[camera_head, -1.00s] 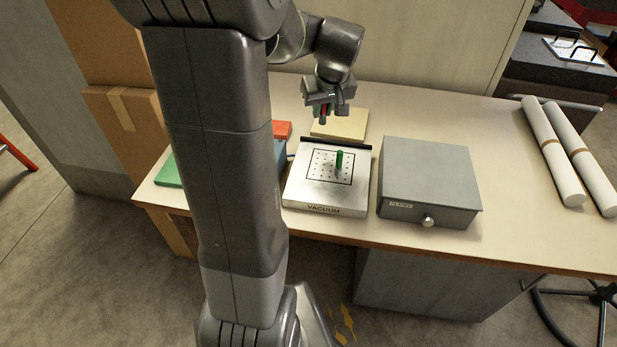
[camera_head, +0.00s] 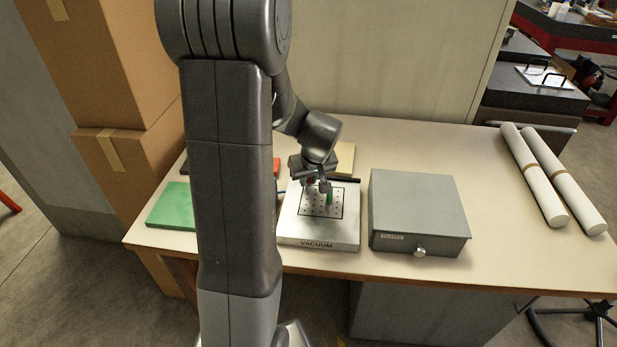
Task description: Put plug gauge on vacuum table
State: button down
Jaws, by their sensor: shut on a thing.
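The vacuum table (camera_head: 291,230) is a silver block marked VACUUM, with a dotted black square on top. My gripper (camera_head: 319,187) is low over that square, pointing down. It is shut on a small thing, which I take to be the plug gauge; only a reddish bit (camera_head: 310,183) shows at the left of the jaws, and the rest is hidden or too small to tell. A green upright pin (camera_head: 329,198) stands on the dotted square, just below the right side of the gripper. I cannot tell whether the gripper touches the pin or the table top.
A grey drawer box (camera_head: 418,212) stands close to the right of the vacuum table. A green plate (camera_head: 172,206) lies at the left, partly behind my arm. A tan block (camera_head: 345,158) is behind. White rolls (camera_head: 535,175) lie at the right; the bench between is clear.

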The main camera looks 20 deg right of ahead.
jog(key=shift+f, duration=0.1)
jog(key=c, duration=1.4)
grip_release()
jog(key=shift+o, duration=0.2)
jog(key=shift+s+r, duration=0.1)
jog(key=shift+r, duration=0.5)
jog(key=v, duration=1.1)
jog(key=shift+b, duration=0.45)
jog(key=x, duration=1.2)
jog(key=shift+s+f+p, duration=0.1)
jog(key=shift+f+p, duration=0.15)
jog(key=shift+p, duration=0.05)
jog(key=shift+r, duration=0.25)
